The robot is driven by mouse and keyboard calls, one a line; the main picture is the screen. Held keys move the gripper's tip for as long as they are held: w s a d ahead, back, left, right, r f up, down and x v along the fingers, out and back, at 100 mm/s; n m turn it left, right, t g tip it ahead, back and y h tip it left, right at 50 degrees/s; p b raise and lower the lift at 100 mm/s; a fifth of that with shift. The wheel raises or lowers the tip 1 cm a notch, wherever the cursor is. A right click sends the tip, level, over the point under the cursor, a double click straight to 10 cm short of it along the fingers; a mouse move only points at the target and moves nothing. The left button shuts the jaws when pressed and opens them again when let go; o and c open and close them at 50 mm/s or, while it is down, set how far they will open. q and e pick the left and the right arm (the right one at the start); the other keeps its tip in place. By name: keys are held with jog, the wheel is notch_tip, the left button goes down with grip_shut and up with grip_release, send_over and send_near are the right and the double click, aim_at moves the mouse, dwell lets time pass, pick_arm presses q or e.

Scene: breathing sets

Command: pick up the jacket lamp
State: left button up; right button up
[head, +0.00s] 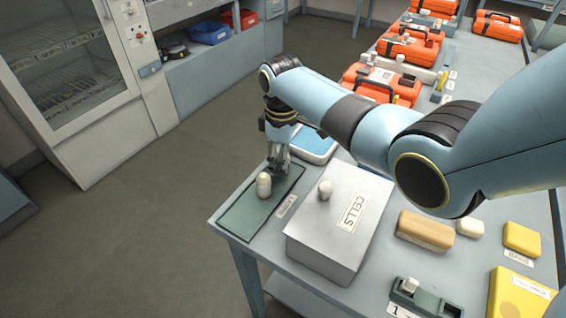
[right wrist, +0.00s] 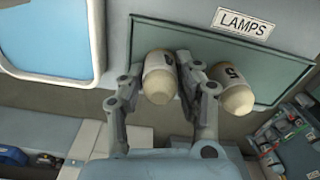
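Two cream lamps with rounded ends stand on a dark green mat (head: 238,222) labelled LAMPS. In the right wrist view one lamp (right wrist: 158,82) is between the fingers of my right gripper (right wrist: 160,66), close to both; its dark mark is too small to read surely. The other lamp (right wrist: 232,92) is just outside the right-hand finger and bears a mark like an S. In the head view this outer lamp (head: 264,185) shows in front of my right gripper (head: 279,168), which hides the first lamp. The right gripper looks open, pointing down. My left gripper is out of view.
Orange cases (head: 408,50) line the far table. A tan block (head: 425,230) and yellow items (head: 520,295) are at right.

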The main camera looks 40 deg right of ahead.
grip_shut()
jog(key=shift+r, duration=0.1)
